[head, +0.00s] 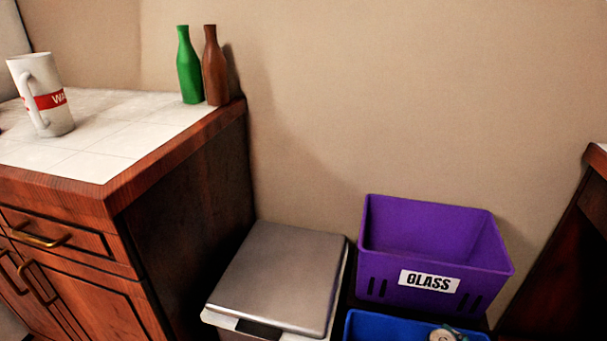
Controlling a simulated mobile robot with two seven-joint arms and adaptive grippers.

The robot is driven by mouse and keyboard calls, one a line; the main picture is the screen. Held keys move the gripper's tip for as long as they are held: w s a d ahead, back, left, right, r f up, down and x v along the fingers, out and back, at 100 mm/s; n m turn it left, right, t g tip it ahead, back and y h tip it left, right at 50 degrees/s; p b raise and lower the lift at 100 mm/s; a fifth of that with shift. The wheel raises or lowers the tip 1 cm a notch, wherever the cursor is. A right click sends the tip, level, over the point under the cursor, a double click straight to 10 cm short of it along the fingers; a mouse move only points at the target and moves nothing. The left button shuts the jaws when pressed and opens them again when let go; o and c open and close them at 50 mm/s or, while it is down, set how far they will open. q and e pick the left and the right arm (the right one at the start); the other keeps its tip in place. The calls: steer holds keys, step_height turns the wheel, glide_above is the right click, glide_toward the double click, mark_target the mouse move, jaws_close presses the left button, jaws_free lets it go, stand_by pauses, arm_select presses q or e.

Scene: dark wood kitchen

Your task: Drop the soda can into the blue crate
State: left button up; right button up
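The blue crate (372,325) is at the bottom edge of the head view, in front of the purple crate, and only its upper back part shows. A small pale and greenish item (447,334) shows inside its right part, cut off by the frame edge. It looks like one or more cans, but I cannot tell if it is the soda can. No other can is visible. Neither of my grippers is in view.
A purple crate (436,281) labelled GLASS stands behind the blue one. A grey-lidded bin (280,277) is left of them. The counter (110,131) holds a white mug (55,112), a green bottle (189,68) and a brown bottle (214,70). Another cabinet (565,250) is at right.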

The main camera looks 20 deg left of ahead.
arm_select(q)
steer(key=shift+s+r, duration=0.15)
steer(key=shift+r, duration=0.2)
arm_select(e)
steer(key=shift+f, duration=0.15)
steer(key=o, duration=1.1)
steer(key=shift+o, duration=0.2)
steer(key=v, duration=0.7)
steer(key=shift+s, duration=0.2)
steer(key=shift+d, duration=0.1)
